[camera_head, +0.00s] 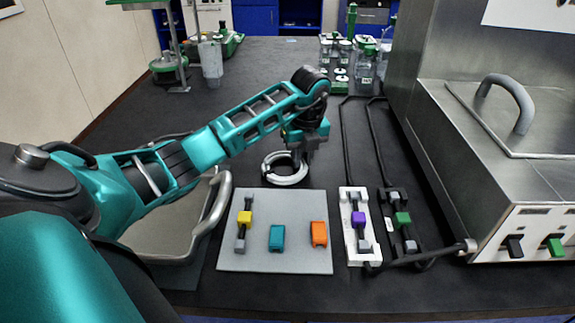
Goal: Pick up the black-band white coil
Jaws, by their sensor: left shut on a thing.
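A white coil (289,181) shows as a ring on the dark bench top, just behind the grey mat. My left arm comes in from the left, and its gripper (298,153) points down at the coil's far side. The left gripper is shut on the coil; its fingertips are small and partly hidden. A black band on the coil cannot be made out clearly. Whether the coil touches the bench or is slightly lifted cannot be told. My right gripper is not in view.
A grey mat (280,259) bears yellow, teal and orange pieces. White (347,251) and black holders with clamps stand right of it. A steel unit (500,150) with a handle fills the right side. Bottles (363,72) in a green rack stand at the back.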

